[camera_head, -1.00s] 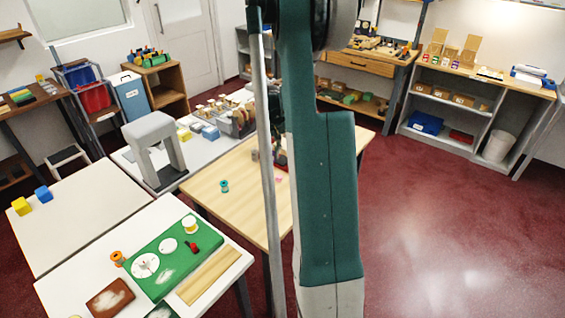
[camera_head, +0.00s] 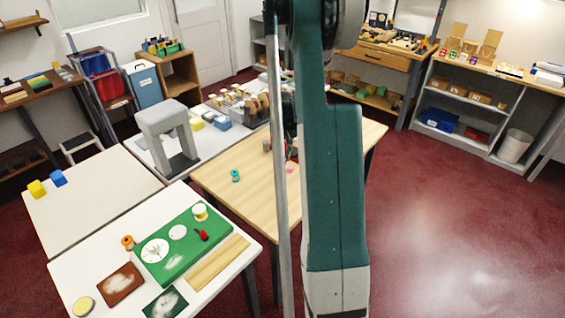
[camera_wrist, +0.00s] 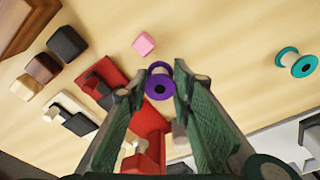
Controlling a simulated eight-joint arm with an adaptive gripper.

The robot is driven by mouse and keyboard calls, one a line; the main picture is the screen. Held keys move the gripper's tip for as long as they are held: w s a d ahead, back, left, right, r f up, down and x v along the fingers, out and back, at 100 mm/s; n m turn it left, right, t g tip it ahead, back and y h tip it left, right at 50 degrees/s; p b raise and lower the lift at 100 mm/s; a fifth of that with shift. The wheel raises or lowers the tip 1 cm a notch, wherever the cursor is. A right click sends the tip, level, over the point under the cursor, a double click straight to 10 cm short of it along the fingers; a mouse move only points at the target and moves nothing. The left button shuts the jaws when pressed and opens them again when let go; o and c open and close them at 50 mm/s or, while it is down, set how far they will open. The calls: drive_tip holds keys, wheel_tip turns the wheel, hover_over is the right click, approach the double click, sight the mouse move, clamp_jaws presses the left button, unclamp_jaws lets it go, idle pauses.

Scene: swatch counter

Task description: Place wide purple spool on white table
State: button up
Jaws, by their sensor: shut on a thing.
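A purple spool (camera_wrist: 160,84) shows between the fingertips of my gripper (camera_wrist: 157,88) in the wrist view. The gripper is shut on it, above the wooden table. In the head view my arm hides the gripper and the spool. A white table (camera_head: 80,264) stands at the front left with a green board (camera_head: 160,264) on it. A second pale, whitish table (camera_head: 95,205) lies behind it at the left, and a third (camera_head: 150,160) holds a grey press. The frames do not show which one is meant.
The wooden table (camera_head: 215,180) bears a teal spool (camera_head: 235,175), also in the wrist view (camera_wrist: 297,62), a pink block (camera_wrist: 144,44) and red and dark items. An orange spool (camera_head: 128,242) stands by the green board. The left pale table is mostly bare beside yellow and blue blocks.

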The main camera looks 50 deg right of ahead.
sight(282, 161)
drive_tip(key=shift+f, duration=1.55)
drive_tip(key=shift+f+b, duration=0.15)
drive_tip(key=shift+b, duration=0.15)
drive_tip(key=o, duration=0.8)
drive_tip(key=r, duration=0.4)
drive_tip(key=r+p, duration=0.1)
drive_tip(key=r, duration=0.3)
drive_tip(key=s+r, duration=0.1)
drive_tip(key=r, duration=0.3)
drive_tip(key=shift+s+a+r+p, duration=0.1)
drive_tip(key=shift+a+p, duration=0.25)
drive_tip(key=shift+a, duration=0.05)
